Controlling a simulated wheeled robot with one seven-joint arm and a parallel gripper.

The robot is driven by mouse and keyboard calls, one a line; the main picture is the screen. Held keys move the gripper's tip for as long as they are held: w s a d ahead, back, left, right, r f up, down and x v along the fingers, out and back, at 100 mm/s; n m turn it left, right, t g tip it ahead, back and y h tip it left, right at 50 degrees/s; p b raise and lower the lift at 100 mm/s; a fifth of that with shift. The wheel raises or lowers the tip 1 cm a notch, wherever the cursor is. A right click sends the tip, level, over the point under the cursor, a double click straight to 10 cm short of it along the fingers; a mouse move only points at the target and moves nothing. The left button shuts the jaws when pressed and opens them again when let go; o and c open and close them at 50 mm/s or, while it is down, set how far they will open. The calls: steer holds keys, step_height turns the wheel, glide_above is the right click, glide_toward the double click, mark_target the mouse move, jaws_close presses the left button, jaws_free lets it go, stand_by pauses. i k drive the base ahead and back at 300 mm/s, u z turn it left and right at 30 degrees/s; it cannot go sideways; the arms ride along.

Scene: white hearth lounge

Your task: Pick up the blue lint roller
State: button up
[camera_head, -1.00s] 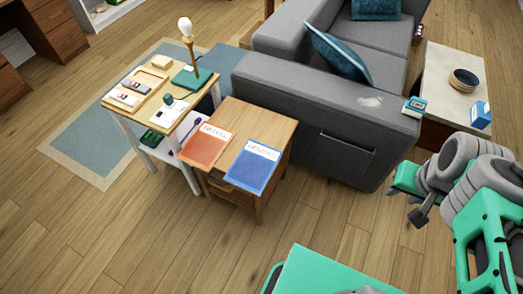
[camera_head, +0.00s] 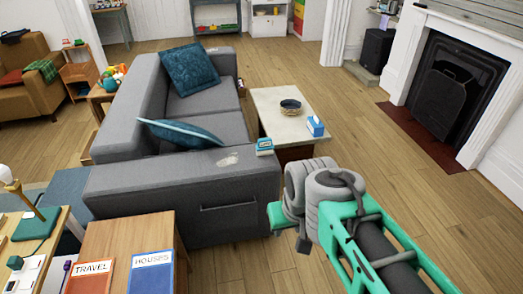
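I cannot make out a blue lint roller for certain in the head view. My folded grey and green arm reaches in at the lower right. A green piece with a dark stub (camera_head: 280,216) at its left end may be my gripper; its fingers cannot be made out, and nothing is seen held there.
The grey sofa (camera_head: 200,195) stands in the centre, with the pale coffee table (camera_head: 268,108) behind my arm. A wooden side table (camera_head: 118,232) with two books and a desk with a lamp (camera_head: 30,215) are at lower left. Open floor lies right, before the fireplace (camera_head: 445,90).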

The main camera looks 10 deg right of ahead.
mark_target(265, 146)
steer(key=z, duration=1.15)
steer(key=i, duration=2.8)
steer(key=u, duration=4.55)
